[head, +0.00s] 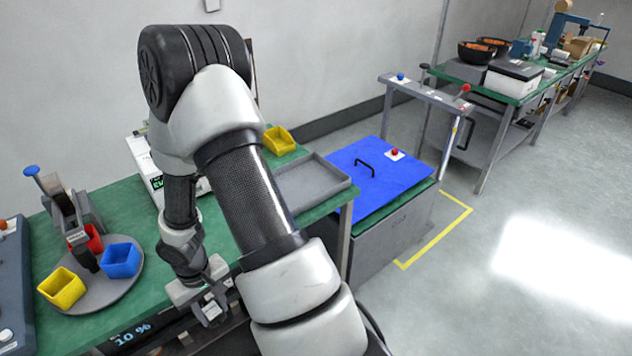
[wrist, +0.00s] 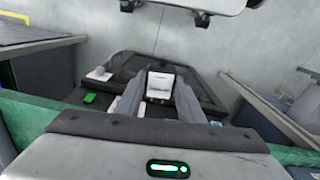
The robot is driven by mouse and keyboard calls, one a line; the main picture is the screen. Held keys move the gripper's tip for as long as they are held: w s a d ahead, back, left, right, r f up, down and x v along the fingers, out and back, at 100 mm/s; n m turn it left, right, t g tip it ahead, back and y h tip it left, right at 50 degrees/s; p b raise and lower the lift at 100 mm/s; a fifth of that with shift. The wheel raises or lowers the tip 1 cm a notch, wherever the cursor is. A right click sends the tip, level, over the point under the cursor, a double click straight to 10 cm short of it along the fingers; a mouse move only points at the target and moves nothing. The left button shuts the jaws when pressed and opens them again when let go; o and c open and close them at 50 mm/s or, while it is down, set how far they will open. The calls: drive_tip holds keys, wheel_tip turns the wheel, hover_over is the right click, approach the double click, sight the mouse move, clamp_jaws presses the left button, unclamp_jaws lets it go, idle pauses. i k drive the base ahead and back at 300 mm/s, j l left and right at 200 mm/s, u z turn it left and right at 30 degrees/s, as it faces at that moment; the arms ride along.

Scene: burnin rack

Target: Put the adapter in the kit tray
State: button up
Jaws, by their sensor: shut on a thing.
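My gripper (head: 206,302) hangs in front of the green bench's front edge, above a dark rack unit. It is shut on a small white and grey block, which I take to be the adapter (wrist: 160,84). The adapter sits between both fingers in the wrist view, and a small pale part of it (head: 212,312) shows in the head view. The grey shallow tray (head: 339,185), likely the kit tray, lies on the bench to the right of my arm. The visible part of it looks empty, and my forearm hides its left side.
A round turntable (head: 98,300) with yellow, blue and red bins stands at left. A yellow bin (head: 279,139) sits behind the tray. A blue lid (head: 375,172) with a black handle is to the right. Open floor lies at right.

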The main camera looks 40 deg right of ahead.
sight(300, 187)
drive_tip(key=l+z, duration=0.2)
drive_tip(key=l, duration=1.65)
